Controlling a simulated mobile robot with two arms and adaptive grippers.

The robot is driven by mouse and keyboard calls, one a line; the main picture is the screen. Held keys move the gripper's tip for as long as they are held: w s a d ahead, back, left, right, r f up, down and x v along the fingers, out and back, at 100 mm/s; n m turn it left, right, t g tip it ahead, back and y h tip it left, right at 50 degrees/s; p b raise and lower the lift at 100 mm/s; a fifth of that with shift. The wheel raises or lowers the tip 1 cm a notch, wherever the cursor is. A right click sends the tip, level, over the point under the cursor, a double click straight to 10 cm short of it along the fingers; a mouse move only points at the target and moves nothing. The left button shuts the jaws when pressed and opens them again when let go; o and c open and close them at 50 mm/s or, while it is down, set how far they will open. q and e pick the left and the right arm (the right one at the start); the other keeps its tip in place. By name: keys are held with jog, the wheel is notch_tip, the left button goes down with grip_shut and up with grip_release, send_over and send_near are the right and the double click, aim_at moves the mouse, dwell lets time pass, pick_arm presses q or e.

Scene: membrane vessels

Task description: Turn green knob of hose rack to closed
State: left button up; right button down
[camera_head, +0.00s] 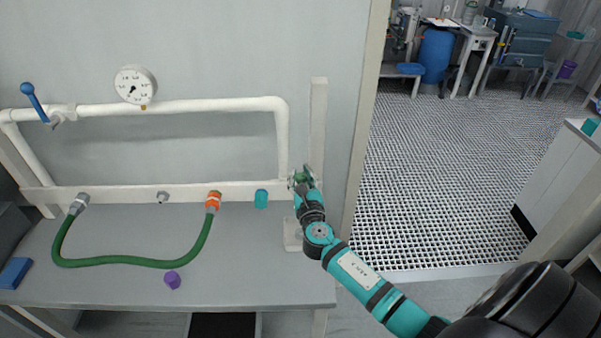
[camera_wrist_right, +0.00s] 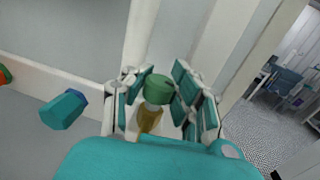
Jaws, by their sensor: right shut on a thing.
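The hose rack is a frame of white pipe (camera_head: 200,106) above a grey bench. Its green knob (camera_wrist_right: 158,88) shows in the right wrist view, at the rack's right end, with a brass-coloured part below it. My right gripper (camera_head: 302,178) reaches the right end of the lower rail; in the wrist view (camera_wrist_right: 160,85) its teal fingers stand on both sides of the knob and are shut on it. In the head view the fingers mostly hide the knob. My left gripper is not in view.
A green hose (camera_head: 125,261) hangs between a grey fitting (camera_head: 79,203) and an orange one (camera_head: 213,200). A teal cap (camera_head: 261,198) sits just left of the gripper. A purple piece (camera_head: 172,280) lies on the bench (camera_head: 250,275). A gauge (camera_head: 135,86) and blue lever (camera_head: 33,99) are above.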

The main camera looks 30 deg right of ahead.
jog(key=m+g+h, duration=0.1)
jog(key=m+h, duration=0.1)
jog(key=m+g+h, duration=0.1)
jog(key=h, duration=0.1)
jog(key=shift+a+f+g+b, duration=0.2)
jog(key=shift+f+g+b, duration=0.1)
jog(key=shift+b, duration=0.05)
jog(key=m+g+h+b, duration=0.1)
jog(key=m+g+h, duration=0.1)
jog(key=shift+m+g+h+b, duration=0.3)
jog(key=shift+g+h+b, duration=0.05)
jog(key=shift+g+h, duration=0.05)
jog(key=m+g+h+b, duration=0.3)
jog(key=m+g+b, duration=0.1)
jog(key=g, duration=0.1)
jog(key=shift+g, duration=0.3)
jog(key=shift+s+d+r+m+g+h+b, duration=0.1)
jog(key=shift+m+g+h+b, duration=0.5)
jog(key=shift+m+g+b, duration=1.4)
jog(key=shift+n+g, duration=0.3)
jog(key=shift+g, duration=0.3)
jog(key=c, duration=1.3)
grip_release()
jog(key=shift+r, duration=0.15)
